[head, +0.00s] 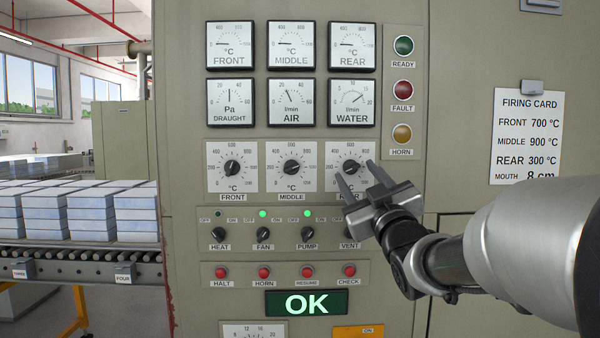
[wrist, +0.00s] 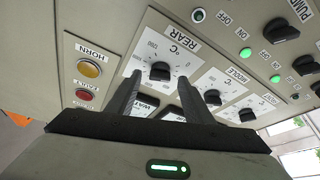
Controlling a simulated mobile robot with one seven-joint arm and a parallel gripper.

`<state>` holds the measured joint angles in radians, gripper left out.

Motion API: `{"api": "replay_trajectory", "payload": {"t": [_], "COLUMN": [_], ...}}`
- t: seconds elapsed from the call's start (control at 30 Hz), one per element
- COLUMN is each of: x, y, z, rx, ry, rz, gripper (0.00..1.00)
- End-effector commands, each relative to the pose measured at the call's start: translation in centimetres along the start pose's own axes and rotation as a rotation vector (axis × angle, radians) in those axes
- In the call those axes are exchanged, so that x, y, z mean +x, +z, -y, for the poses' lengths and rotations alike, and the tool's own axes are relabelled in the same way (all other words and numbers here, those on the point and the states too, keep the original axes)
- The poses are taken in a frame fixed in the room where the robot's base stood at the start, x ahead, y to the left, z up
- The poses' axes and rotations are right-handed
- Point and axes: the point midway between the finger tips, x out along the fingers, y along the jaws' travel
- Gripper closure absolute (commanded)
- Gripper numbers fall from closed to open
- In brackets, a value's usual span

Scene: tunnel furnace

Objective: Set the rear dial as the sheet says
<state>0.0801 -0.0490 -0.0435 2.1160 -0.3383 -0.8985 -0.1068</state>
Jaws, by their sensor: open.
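The rear dial (head: 351,167) is a black knob on a white scale plate, right of the middle dial (head: 291,167) and the front dial (head: 232,167). The rear dial's exact pointer setting is too small to read, and its lower label is partly covered by my gripper. My gripper (head: 355,171) is open and empty in front of it. In the wrist view the rear dial (wrist: 160,71) shows upside down, between and beyond the fingertips (wrist: 160,76), apparently not touched. The sheet is a firing card (head: 526,137) reading front 700, middle 900, rear 300 °C, mouth 8 cm.
Above the dials are gauges (head: 351,46) and lamps (head: 402,90) for ready, fault and horn. Below are a switch row (head: 263,233) with green lights, several red buttons (head: 307,271) and a green OK display (head: 306,303). A roller conveyor (head: 75,258) with stacked blue-white blocks stands left.

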Motion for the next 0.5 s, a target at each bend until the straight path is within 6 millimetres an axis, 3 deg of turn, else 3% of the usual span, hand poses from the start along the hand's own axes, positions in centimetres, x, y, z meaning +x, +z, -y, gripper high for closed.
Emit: {"api": "replay_trajectory", "payload": {"t": [0.13,0.43,0.5], "x": [1.02,1.19,1.18], "y": [0.00,-0.03,-0.02], "z": [0.02,0.00,-0.01], "rx": [0.001,0.001,0.001], "ry": [0.000,0.001,0.001], "rz": [0.000,-0.001,-0.001], "gripper": [0.53,0.53,0.65]}}
